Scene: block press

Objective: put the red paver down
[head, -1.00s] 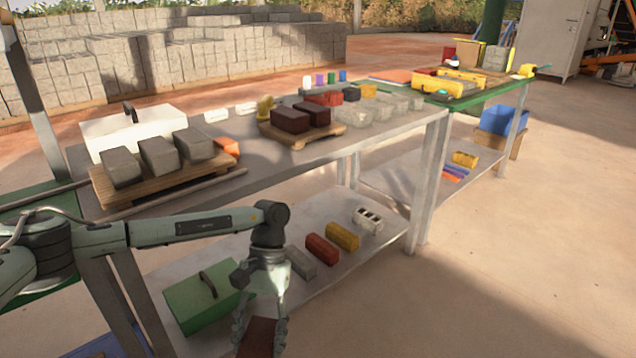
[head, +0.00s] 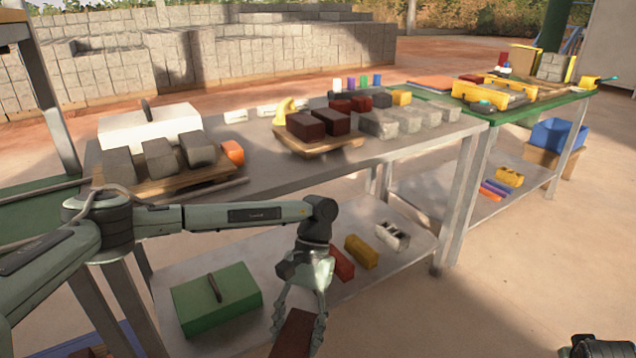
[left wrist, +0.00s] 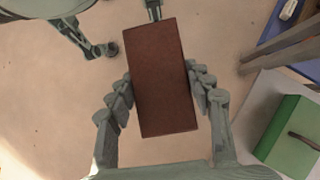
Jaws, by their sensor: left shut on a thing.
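The red paver (head: 293,335) is a dark red-brown block held by my left gripper (head: 300,318), in front of the steel table's lower shelf. The bottom edge of the head view cuts it off. In the left wrist view the paver (left wrist: 162,80) sits lengthwise between the two fingers of my left gripper (left wrist: 160,92), which press its long sides. Bare floor shows around it there. My right gripper's fingers do not show; a dark piece of my right arm is at the bottom right of the head view.
On the steel table (head: 270,177), a wooden board (head: 345,147) bears two dark red blocks, and another board (head: 215,181) bears grey blocks. The lower shelf (head: 395,272) holds a green box (head: 235,302), a red brick (head: 342,264) and a yellow brick (head: 361,251). The floor at right is clear.

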